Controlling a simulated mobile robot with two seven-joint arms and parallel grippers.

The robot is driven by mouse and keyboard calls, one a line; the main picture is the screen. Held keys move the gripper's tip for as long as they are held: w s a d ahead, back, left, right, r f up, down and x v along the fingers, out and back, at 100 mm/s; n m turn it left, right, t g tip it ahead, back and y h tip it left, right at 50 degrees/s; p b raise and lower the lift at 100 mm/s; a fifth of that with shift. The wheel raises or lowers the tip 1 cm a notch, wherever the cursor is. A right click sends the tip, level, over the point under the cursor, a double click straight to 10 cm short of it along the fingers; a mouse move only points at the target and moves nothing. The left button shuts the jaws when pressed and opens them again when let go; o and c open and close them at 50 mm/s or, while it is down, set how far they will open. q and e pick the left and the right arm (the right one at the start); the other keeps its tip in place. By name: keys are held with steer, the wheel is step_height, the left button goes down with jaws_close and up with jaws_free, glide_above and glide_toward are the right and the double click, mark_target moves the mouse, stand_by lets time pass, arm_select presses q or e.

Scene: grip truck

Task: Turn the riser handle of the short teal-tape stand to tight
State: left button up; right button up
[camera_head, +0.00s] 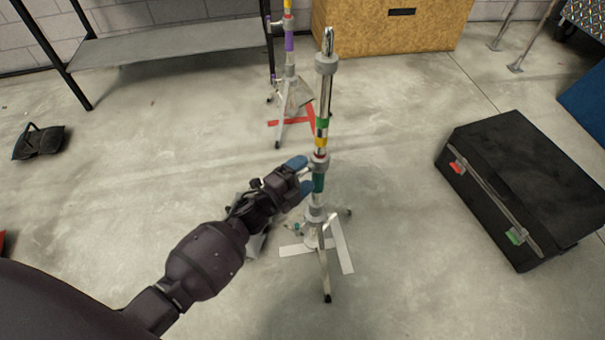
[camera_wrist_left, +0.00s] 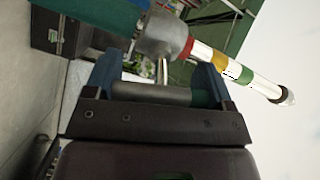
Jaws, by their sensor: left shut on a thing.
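The short stand with the teal tape (camera_head: 318,183) stands upright in the middle of the head view, with green, yellow and red bands higher up its riser. My left gripper (camera_head: 303,176) reaches it from the left at the height of the collar. In the left wrist view, the grey riser handle (camera_wrist_left: 150,94) lies crosswise between the two blue fingers and a short stem joins it to the grey collar (camera_wrist_left: 163,36). The left gripper (camera_wrist_left: 158,85) is shut on this handle. The handle is mostly hidden by the fingers in the head view. My right gripper is not in view.
A second stand with purple tape (camera_head: 289,41) stands behind, over red floor tape (camera_head: 287,122). A black case (camera_head: 520,180) lies at the right. A dark bag (camera_head: 40,142) lies far left. White tape strips (camera_head: 342,246) mark the floor under the near stand.

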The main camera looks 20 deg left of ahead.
arm_select(q)
steer(key=shift+f+m, duration=0.1)
steer(key=shift+m, duration=0.7)
steer(key=o, duration=0.9)
steer(key=shift+s+a, duration=0.1)
